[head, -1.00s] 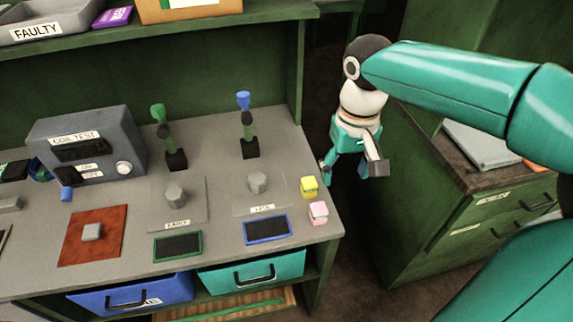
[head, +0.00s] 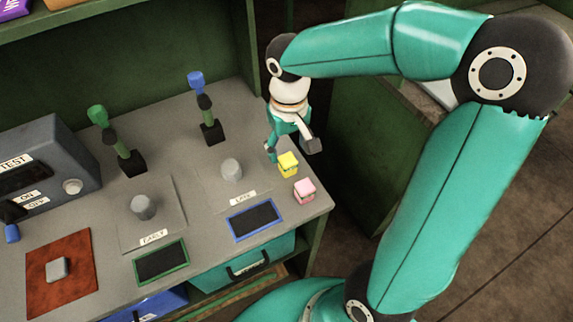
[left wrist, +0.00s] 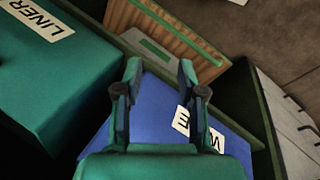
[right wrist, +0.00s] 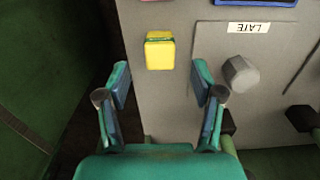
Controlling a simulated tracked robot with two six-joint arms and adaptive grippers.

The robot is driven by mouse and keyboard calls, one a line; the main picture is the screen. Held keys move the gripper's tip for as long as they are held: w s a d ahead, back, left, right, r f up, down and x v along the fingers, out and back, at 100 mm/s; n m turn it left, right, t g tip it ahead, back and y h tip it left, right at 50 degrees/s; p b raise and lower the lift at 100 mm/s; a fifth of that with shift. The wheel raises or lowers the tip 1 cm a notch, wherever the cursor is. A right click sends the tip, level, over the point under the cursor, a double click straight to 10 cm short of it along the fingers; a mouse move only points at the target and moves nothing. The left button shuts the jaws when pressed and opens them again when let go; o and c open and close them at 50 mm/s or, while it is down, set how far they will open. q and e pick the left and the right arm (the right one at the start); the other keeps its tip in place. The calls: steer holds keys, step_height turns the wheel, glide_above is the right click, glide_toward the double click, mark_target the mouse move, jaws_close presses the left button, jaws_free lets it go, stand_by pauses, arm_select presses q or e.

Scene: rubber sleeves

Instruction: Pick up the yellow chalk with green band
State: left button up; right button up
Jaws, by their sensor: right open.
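The yellow chalk (head: 288,167) is a small block on the grey bench top near its right edge. In the right wrist view the yellow chalk (right wrist: 160,54) shows a green band along its upper edge. My right gripper (head: 291,151) is open and empty, just behind and above the chalk. In the right wrist view the chalk lies ahead of the fingertips of my right gripper (right wrist: 161,76), between their lines; no contact shows. My left gripper (left wrist: 160,67) is open and empty over the drawer area. It is outside the head view.
A pink block (head: 304,190) stands close in front of the chalk. A grey cylinder (head: 232,170) stands on the LATE plate to the left. A blue-topped lever (head: 205,105) rises behind it. A blue-framed black panel (head: 257,220) lies in front.

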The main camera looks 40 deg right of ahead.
mark_target(288, 159)
steer(key=shift+w+f, duration=0.2)
steer(key=shift+f, duration=3.35)
jaws_close()
steer(key=shift+r, duration=0.2)
step_height(288, 159, up, 20)
steer(key=p, duration=0.1)
steer(key=shift+f+p, duration=0.15)
steer(key=shift+p, duration=0.25)
